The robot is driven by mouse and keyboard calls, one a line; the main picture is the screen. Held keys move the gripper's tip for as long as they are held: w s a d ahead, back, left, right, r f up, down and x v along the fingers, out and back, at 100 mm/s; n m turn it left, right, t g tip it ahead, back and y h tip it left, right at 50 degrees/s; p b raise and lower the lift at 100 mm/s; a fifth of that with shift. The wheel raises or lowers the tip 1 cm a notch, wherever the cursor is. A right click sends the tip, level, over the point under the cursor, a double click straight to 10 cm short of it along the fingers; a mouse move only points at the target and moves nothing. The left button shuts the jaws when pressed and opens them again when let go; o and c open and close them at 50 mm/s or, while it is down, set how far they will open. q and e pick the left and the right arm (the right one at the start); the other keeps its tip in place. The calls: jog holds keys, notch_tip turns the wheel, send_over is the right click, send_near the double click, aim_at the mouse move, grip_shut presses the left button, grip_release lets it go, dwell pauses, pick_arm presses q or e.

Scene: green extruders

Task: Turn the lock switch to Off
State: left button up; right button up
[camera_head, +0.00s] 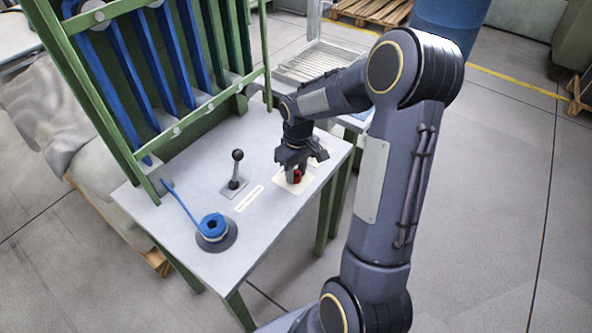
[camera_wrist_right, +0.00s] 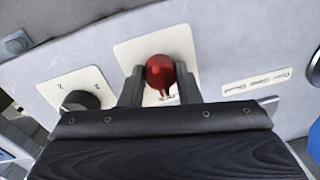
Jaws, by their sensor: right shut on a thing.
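The lock switch is a red knob (camera_head: 297,176) on a cream plate (camera_head: 285,187) near the right edge of the grey table top. My right gripper (camera_head: 291,172) points down over it, with its fingers at the knob. In the right wrist view the red knob (camera_wrist_right: 160,74) sits between the two fingers (camera_wrist_right: 158,88), which are shut on it. The plate's lettering is mostly hidden by the gripper, so the switch position cannot be read. My left gripper is not in view.
A black knob (camera_wrist_right: 80,101) on a numbered plate is beside the switch. A green frame with blue bars (camera_head: 165,58) stands behind.

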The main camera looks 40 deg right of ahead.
jog(key=shift+m, duration=1.5)
jog(key=m, duration=0.2)
jog(key=shift+m+b, duration=0.3)
jog(key=shift+m, duration=0.1)
jog(key=m, duration=0.3)
jog(key=shift+m+p, duration=0.3)
jog(key=shift+m, duration=1.3)
jog(key=shift+t, duration=0.3)
jog(key=o, duration=1)
